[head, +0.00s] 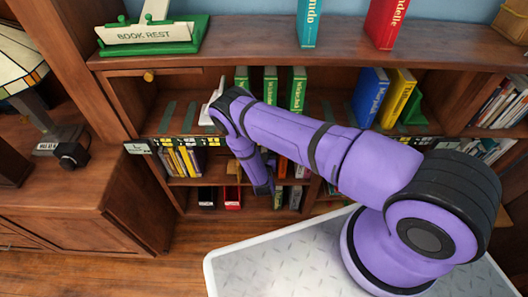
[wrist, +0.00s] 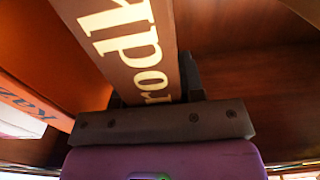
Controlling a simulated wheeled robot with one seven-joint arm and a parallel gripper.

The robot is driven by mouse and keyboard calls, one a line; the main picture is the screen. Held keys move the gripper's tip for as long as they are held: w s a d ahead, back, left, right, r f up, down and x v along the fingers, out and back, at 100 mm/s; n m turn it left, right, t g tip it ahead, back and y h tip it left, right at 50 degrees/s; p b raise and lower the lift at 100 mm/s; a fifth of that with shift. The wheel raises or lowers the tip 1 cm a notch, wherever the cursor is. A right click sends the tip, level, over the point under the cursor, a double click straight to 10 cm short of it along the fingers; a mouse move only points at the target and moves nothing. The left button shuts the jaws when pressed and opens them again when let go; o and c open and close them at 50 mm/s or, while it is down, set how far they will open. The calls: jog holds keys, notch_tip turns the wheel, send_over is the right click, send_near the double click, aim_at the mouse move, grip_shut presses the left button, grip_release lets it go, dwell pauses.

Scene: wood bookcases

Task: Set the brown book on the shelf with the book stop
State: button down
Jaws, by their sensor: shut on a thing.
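In the wrist view, the brown book (wrist: 125,35) with large cream letters stands between the fingers of my gripper (wrist: 152,92), which is shut on it. An orange book (wrist: 30,100) is to its left, apart from it in the picture. In the head view, my purple arm hides the brown book, and its wrist end reaches down in front of the lower shelf. On the upper shelf, a green stop-like piece (head: 413,112) stands beside a yellow book (head: 396,97) and a blue book (head: 369,95). I cannot tell if it is the book stop.
Several green books (head: 297,89) stand on the upper shelf behind my arm. A green stand with a "BOOK REST" sign (head: 147,34) is on the bookcase top. A lamp (head: 45,125) stands on the left cabinet.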

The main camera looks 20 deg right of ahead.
jog(key=c, duration=0.7)
grip_release()
jog(key=shift+f, duration=0.1)
jog(key=shift+c, duration=0.2)
jog(key=v, duration=1.2)
